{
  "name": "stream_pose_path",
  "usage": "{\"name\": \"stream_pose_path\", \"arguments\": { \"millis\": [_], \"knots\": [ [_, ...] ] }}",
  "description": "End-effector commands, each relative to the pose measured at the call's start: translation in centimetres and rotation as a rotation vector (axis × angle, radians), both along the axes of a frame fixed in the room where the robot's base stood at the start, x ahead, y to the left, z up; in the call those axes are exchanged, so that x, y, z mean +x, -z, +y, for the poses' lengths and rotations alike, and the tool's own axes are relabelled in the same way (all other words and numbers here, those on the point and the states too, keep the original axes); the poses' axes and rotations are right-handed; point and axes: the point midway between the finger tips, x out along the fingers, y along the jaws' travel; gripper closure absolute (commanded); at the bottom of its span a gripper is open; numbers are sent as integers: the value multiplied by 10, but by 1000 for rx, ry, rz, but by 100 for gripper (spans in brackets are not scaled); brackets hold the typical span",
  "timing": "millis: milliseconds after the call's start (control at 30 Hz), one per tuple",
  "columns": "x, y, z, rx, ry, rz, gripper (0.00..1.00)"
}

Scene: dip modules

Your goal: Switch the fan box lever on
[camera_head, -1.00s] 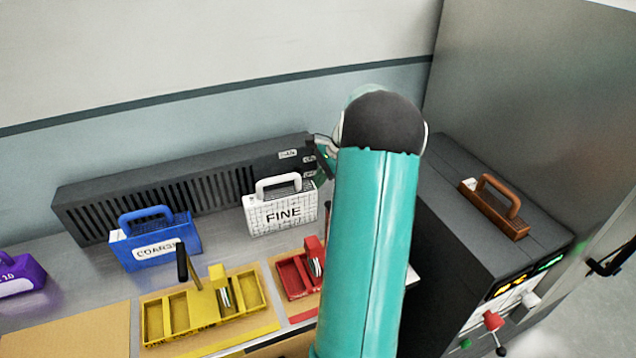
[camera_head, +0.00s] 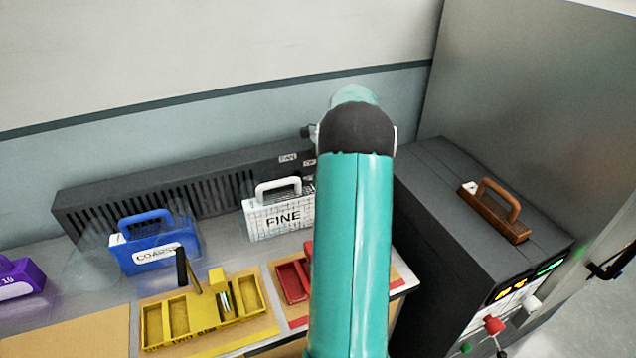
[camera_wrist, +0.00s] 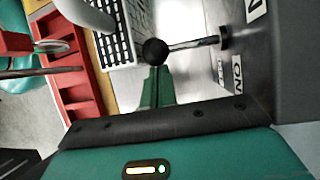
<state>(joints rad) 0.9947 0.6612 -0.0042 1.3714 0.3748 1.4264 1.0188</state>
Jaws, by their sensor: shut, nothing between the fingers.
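The fan box (camera_head: 120,205) is a long dark slotted unit along the wall in the head view, with white labels at its right end. In the wrist view its dark side (camera_wrist: 297,60) is at the right, with an ON label. The lever (camera_wrist: 190,44) is a thin metal rod with a black ball knob (camera_wrist: 154,52), sticking out from the box. My gripper (camera_wrist: 155,82) is shut and empty, its green fingers just below the knob in the picture. I cannot tell if they touch it. In the head view my arm hides the gripper and most of the lever area.
A white FINE module (camera_head: 262,220), a blue COARSE module (camera_head: 140,262) and a purple module (camera_head: 18,280) stand before the box. A yellow tray (camera_head: 165,325) and a red tray (camera_head: 291,284) lie in front. A dark cabinet (camera_head: 440,230) with a brown handled module (camera_head: 490,212) stands right.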

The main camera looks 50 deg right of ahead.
Motion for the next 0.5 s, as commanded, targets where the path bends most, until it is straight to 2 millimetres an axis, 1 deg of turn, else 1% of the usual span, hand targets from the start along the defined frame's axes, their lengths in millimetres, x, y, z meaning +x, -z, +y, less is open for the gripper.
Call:
{"name": "stream_pose_path", "arguments": {
  "millis": [67, 300, 500],
  "knots": [
    [3, -3, 0, 25, -3, 42, 100],
    [6, -14, -2, 24, -1, 36, 100],
    [8, -18, -3, 24, -2, 35, 100]
  ]
}}
